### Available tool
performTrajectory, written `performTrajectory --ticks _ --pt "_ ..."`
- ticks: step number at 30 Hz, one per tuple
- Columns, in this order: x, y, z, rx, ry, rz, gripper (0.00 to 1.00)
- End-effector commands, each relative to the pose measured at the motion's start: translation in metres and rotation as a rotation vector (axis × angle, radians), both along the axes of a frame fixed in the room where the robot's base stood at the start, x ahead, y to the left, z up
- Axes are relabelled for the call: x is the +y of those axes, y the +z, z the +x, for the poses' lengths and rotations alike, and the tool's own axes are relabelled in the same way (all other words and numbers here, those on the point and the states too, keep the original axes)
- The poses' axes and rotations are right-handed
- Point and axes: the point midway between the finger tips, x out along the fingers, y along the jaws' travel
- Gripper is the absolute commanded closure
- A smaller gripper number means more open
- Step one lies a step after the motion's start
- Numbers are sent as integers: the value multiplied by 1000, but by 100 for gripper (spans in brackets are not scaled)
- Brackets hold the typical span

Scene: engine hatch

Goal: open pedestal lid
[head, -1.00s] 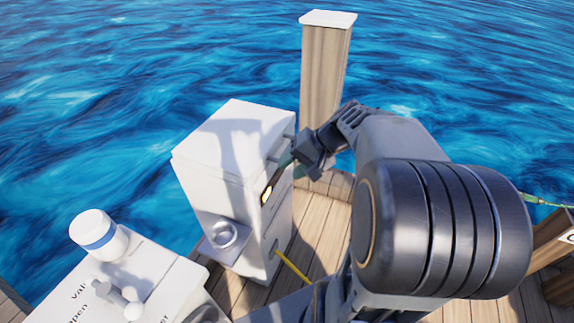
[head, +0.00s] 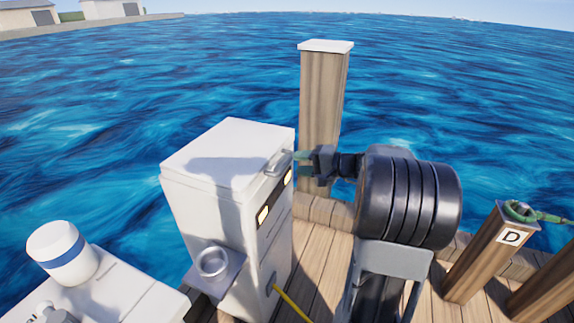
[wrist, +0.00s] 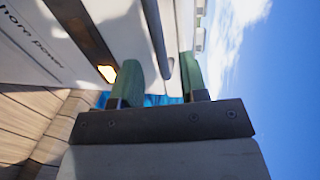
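The white pedestal (head: 240,235) stands on the dock, and its lid (head: 225,150) is closed on top. A grey handle (head: 278,164) sits on the lid's right-hand edge. My gripper (head: 300,163) is just right of the handle, pointing at it from the side. In the wrist view the two green fingers of my gripper (wrist: 160,80) are spread apart. A grey bar, which looks like the handle (wrist: 155,35), lies between them in that view. I cannot tell whether either finger touches it.
A wooden post (head: 322,120) rises behind my gripper. A silver ring holder (head: 213,263) and a yellow cable (head: 290,302) are on the pedestal. A white cabinet with a blue-banded cap (head: 62,252) is at lower left. Post D (head: 490,255) stands at right; water lies beyond the dock.

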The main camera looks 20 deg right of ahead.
Motion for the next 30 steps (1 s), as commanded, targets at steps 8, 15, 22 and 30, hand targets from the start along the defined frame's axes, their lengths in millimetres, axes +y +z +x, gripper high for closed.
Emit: performTrajectory --ticks 8,15,22,30 --pt "25 -8 27 1 2 0 60" --pt "32 -10 35 1 0 -1 60" --pt "33 -10 36 1 0 0 60" --pt "33 -10 36 1 0 -1 81"
